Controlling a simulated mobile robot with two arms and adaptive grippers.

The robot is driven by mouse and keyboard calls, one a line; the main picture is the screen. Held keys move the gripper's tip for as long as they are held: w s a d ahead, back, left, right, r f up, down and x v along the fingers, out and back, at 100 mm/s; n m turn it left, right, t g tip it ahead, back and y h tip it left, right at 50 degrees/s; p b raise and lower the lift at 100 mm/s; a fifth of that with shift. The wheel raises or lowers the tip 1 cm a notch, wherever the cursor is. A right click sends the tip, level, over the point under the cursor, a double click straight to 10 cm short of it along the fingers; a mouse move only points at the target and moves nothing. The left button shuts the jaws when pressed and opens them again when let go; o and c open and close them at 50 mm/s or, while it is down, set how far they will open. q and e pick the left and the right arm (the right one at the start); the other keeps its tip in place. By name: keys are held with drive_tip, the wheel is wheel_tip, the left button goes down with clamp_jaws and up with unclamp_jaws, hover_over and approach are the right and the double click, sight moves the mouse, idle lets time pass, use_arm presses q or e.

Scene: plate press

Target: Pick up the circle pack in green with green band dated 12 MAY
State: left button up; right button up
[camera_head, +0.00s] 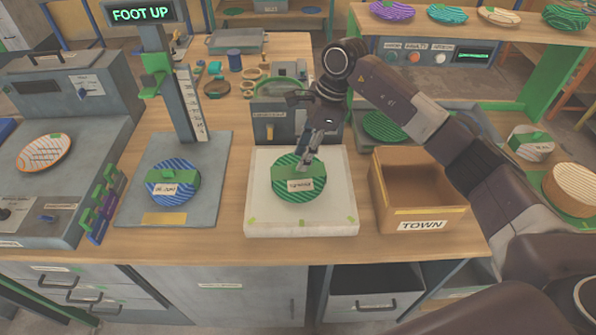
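A round green pack with dark stripes (312,192) lies on a white square pad (262,226) in the middle of the bench. It has a green band and a white label whose small print I cannot read for sure. My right gripper (306,163) points down at the far upper part of this pack, at or just above its band. The fingers look close together, but I cannot tell whether they hold anything or touch the pack. My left gripper is not in view.
A blue striped pack with a green band (178,197) lies on the grey press base (210,203) under the FOOT UP sign. An open cardboard box marked TOWN (422,213) stands right of the pad. Another green disc (384,127) lies behind it. Several discs line the back shelf.

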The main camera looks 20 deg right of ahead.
sight(298, 173)
drive_tip(key=shift+x, duration=1.2)
clamp_jaws()
